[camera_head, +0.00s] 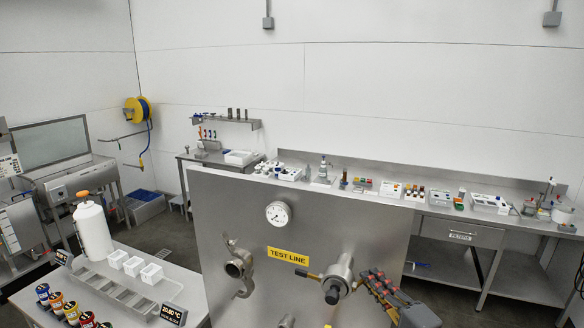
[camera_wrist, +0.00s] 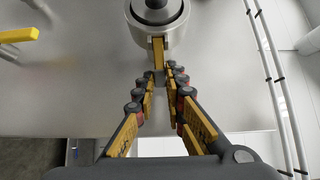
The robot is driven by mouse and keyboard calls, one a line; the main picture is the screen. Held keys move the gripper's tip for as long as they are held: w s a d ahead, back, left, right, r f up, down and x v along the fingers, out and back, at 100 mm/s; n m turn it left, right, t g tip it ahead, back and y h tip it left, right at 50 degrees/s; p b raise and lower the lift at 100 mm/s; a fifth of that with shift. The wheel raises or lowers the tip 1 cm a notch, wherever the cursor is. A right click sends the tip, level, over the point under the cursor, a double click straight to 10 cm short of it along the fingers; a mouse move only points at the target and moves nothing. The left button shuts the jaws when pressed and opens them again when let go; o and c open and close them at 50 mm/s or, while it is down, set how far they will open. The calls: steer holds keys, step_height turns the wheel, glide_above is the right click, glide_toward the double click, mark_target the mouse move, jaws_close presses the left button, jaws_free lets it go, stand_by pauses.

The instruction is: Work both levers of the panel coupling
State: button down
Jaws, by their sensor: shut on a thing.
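The panel coupling (camera_head: 340,278) is a steel cylinder on the upright metal panel (camera_head: 222,215), right of the yellow TEST LINE label (camera_head: 288,256). One lever (camera_head: 309,275) sticks out on its left side, with a brass-coloured part near the body. The other lever (camera_wrist: 158,50), yellowish, projects from the coupling body (camera_wrist: 157,22) toward my gripper in the wrist view. My gripper (camera_wrist: 159,76) is shut on this lever's outer end. In the head view my gripper (camera_head: 369,278) is at the coupling's right side and hides most of that lever.
A second fitting (camera_head: 238,264) and a round gauge (camera_head: 278,213) are on the panel left of the coupling. A bench with tubs and jars (camera_head: 130,266) stands at the left. A long counter (camera_head: 400,186) with small items runs behind the panel.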

steer(key=shift+f, duration=0.15)
steer(key=h+b, duration=0.1)
steer(key=b, duration=0.1)
steer(key=m+h+b, duration=0.1)
steer(key=shift+s+t+b, duration=0.3)
steer(key=shift+t+b, duration=0.05)
steer(key=shift+t, duration=0.05)
steer(key=shift+s+d+m+h+b, duration=0.1)
steer(key=shift+s+m+h+b, duration=0.05)
steer(key=shift+m+h+b, duration=0.65)
steer(key=c, duration=1.8)
jaws_free()
steer(key=shift+o, duration=0.2)
steer(key=shift+s+d, duration=0.1)
